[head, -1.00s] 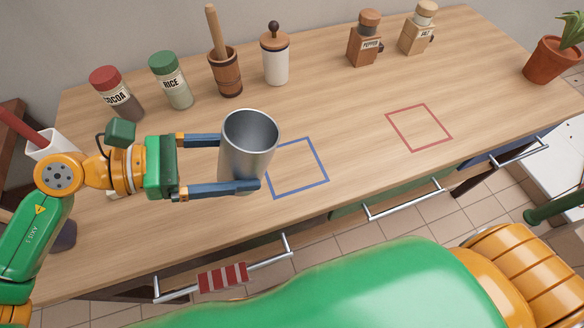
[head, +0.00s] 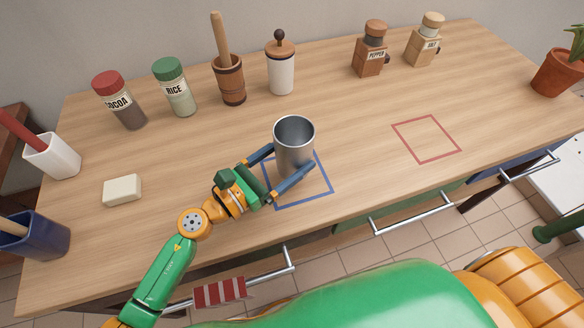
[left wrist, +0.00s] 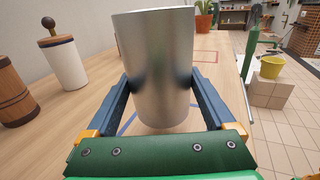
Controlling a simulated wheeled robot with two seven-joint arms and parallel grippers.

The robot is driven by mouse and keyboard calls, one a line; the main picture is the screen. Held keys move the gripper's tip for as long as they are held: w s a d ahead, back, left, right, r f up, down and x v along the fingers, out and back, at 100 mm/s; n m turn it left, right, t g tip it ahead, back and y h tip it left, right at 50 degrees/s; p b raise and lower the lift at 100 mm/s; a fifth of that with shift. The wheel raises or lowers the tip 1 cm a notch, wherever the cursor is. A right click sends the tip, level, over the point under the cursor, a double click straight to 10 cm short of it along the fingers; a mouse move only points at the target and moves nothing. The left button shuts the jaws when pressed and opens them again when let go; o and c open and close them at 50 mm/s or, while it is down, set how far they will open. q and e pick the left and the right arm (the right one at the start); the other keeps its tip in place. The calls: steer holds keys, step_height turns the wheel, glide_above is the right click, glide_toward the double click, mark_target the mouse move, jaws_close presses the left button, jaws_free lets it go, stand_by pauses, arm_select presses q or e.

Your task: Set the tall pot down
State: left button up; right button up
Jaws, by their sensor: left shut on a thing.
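The tall pot (head: 294,148) is a grey metal cylinder, upright and open at the top. It stands over the far part of the blue square outline (head: 328,192) on the counter. My left gripper (head: 289,162) is shut on it, one finger on each side. In the left wrist view the pot (left wrist: 155,60) sits between the two blue fingers (left wrist: 160,82), and a bit of blue line shows by its base. I cannot tell whether its base touches the wood. My right gripper is not in view.
A red square outline (head: 425,139) lies empty to the right. Jars, a mortar (head: 230,80), a canister (head: 281,72) and two grinders line the back. A white block (head: 122,190) lies at left, with a blue holder (head: 38,238) near it. The counter's middle is clear.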

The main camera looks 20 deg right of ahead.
mark_target(282, 175)
arm_select(q)
steer(key=f, duration=0.1)
steer(key=f+b, duration=0.2)
steer(key=f, duration=0.1)
steer(key=shift+d, duration=0.3)
steer(key=shift+r, duration=0.2)
steer(key=shift+f, duration=0.1)
steer(key=o, duration=1.3)
steer(key=shift+f, duration=0.1)
steer(key=shift+c, duration=0.2)
steer(key=shift+o, duration=0.7)
